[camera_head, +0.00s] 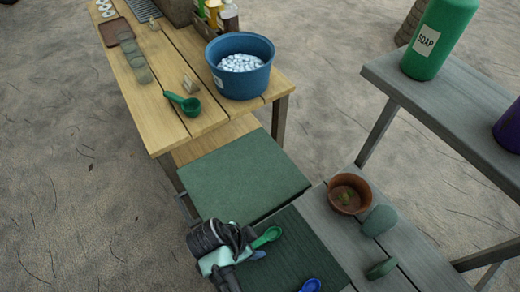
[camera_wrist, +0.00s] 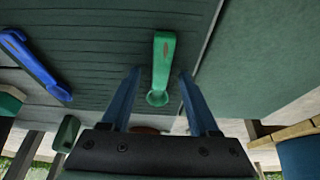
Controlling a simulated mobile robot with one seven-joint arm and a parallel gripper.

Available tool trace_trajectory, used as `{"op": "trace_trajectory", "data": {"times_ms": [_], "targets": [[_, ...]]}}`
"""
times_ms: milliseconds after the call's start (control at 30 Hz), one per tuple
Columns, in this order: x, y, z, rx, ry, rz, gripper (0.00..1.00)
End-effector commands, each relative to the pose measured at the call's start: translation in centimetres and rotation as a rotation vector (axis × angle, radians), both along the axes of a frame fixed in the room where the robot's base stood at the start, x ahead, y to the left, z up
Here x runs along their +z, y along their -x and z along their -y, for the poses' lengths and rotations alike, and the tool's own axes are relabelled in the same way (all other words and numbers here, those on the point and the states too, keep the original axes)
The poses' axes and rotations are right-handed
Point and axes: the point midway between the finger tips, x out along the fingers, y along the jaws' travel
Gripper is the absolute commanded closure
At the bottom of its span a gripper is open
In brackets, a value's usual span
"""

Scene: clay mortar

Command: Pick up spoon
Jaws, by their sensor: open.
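A green spoon (camera_head: 267,237) lies on a dark green ribbed mat (camera_head: 318,243) on the low grey table. In the wrist view the green spoon (camera_wrist: 162,66) lies between the two blue fingers of my gripper (camera_wrist: 160,76), touching neither as far as I can see. My gripper (camera_head: 259,250) is open at the spoon in the head view, partly hidden by my wrist. A blue spoon (camera_head: 311,285) lies on the same mat, also in the wrist view (camera_wrist: 36,65). Another green spoon or scoop (camera_head: 187,104) lies on the wooden table.
A terracotta bowl (camera_head: 348,194) and rounded green pieces (camera_head: 379,220) stand right of the mat. A green panel (camera_head: 243,175) lies behind it. The wooden table (camera_head: 170,132) holds a blue tub (camera_head: 240,68). A raised grey shelf (camera_head: 462,112) at right carries a soap bottle (camera_head: 438,40).

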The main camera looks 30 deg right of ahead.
Motion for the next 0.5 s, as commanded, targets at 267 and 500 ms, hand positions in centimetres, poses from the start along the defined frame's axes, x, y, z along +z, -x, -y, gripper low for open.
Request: {"op": "trace_trajectory", "data": {"times_ms": [267, 500], "targets": [[0.06, -0.02, -0.02, 0.000, 0.000, 0.000, 0.84], [0.06, -0.02, -0.02, 0.000, 0.000, 0.000, 1.00]]}}
